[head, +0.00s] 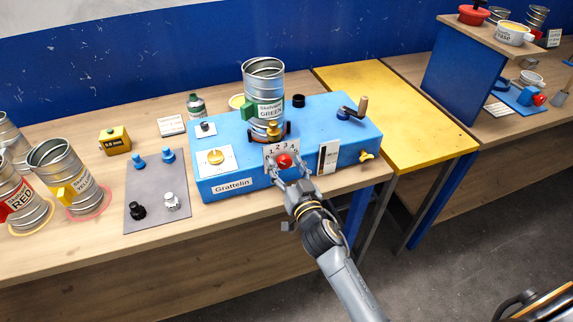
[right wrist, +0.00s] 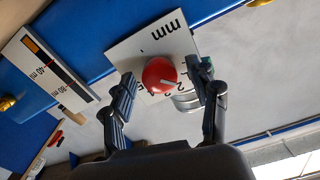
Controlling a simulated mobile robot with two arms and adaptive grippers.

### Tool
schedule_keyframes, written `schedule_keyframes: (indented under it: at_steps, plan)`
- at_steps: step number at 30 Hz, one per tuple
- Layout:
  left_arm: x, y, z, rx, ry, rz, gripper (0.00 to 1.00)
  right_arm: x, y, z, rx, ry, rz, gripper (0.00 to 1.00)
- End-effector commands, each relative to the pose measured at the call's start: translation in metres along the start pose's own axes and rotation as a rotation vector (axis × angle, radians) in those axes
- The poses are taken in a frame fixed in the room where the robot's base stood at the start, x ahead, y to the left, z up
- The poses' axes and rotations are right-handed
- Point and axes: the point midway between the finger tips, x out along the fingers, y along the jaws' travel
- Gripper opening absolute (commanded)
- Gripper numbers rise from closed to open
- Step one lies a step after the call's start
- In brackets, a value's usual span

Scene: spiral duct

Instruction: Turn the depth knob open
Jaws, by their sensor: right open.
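The red depth knob (head: 284,160) sits on a white numbered plate on the front of the blue Grattelin machine (head: 348,125). In the right wrist view the knob (right wrist: 159,75) shows a white pointer line, and its plate (right wrist: 183,46) is marked "mm". My right gripper (head: 291,178) is in front of the knob; in the right wrist view its open fingers (right wrist: 168,76) stand on either side of the knob. Whether they touch it cannot be told. My left gripper is not in view.
A can labelled green (head: 263,85) stands on the machine behind the knob. A black-and-white scale plate (head: 328,157) is right of the knob, a crank (head: 353,108) at the back right. A grey mat (head: 155,190) with small knobs and more cans (head: 62,170) are at left.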

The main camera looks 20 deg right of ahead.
Motion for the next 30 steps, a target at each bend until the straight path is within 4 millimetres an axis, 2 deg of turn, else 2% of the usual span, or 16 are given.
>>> schedule_keyframes:
  at_steps: [4,12,22,30]
  plan:
    - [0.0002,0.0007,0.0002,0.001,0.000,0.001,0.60,-0.0002,0.0000,0.0001,0.000,0.000,0.000,0.58]
    - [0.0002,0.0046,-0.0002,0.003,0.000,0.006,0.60,-0.0004,0.0001,0.0000,0.000,0.000,0.000,0.05]
    - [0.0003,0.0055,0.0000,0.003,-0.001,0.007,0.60,-0.0004,0.0001,0.0000,-0.042,0.000,0.000,0.05]
    - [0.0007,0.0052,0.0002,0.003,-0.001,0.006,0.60,-0.0004,0.0000,0.0000,-0.209,0.000,0.000,0.05]
